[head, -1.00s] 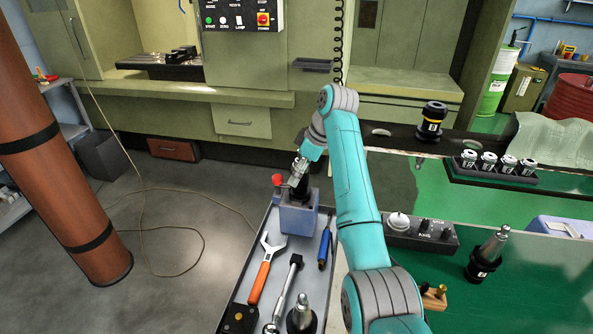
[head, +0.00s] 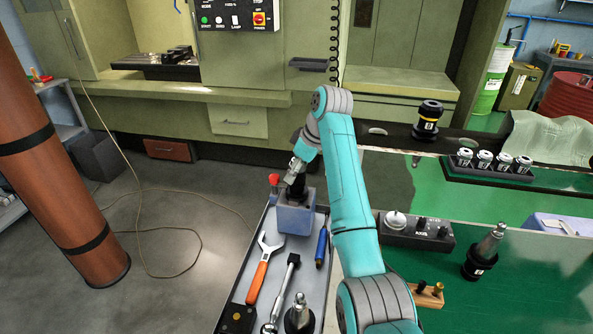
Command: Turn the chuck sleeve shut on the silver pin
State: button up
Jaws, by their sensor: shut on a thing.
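The black chuck (head: 299,193) stands upright in a blue-grey holder block (head: 295,219) at the far end of the grey tray. My gripper (head: 291,180) comes down over the chuck's top from the upper right, tilted, and is shut on its sleeve. The fingers are small in this view and cover the upper part of the chuck. I cannot make out the silver pin; the top of the chuck is hidden by my gripper.
A red knob (head: 274,179) stands just left of my gripper. An orange-handled wrench (head: 262,268), a ratchet (head: 284,292), a blue tool (head: 321,247) and another holder (head: 299,316) lie or stand on the tray (head: 239,290). Open floor lies left.

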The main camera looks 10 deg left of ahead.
jog(key=m+t, duration=0.1)
jog(key=m, duration=0.2)
jog(key=shift+h, duration=0.4)
jog(key=shift+m+t+h, duration=0.5)
jog(key=shift+m+t, duration=0.1)
jog(key=shift+m, duration=1.4)
jog(key=o, duration=1.2)
jog(key=shift+c, duration=0.2)
jog(key=v, duration=0.7)
jog(key=shift+r, duration=0.2)
jog(key=shift+s+d, duration=0.1)
jog(key=shift+s, duration=0.05)
